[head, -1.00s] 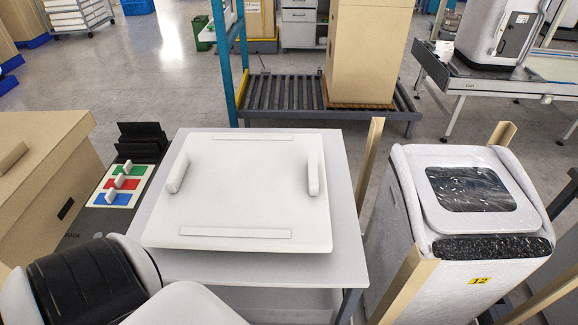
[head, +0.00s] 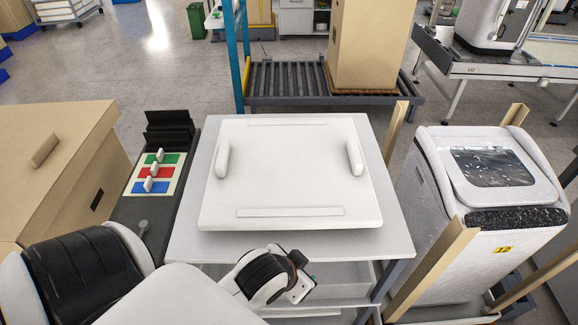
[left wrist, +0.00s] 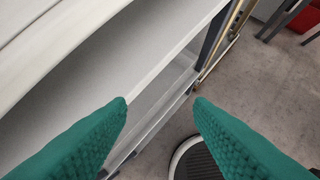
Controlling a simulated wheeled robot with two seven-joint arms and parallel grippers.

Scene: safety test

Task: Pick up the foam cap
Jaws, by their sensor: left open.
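The foam cap (head: 290,178) is a white, flat square slab with two upright ribs at its left and right sides and flat strips along its far and near edges. It lies flat on the grey cart's top (head: 396,240). My left arm comes in at the bottom of the head view, with its wrist low at the cart's near edge; the fingers are mostly hidden there. In the left wrist view my left gripper (left wrist: 160,101) has two green textured fingers wide apart with nothing between them. It faces the cart's side and shelves, below the top. My right gripper is not in view.
A cardboard box (head: 50,165) stands at the left beside a dark stand with coloured switches (head: 157,172). At the right is a wrapped washer-like machine (head: 490,220) with tan corner posts (head: 435,268) close to the cart.

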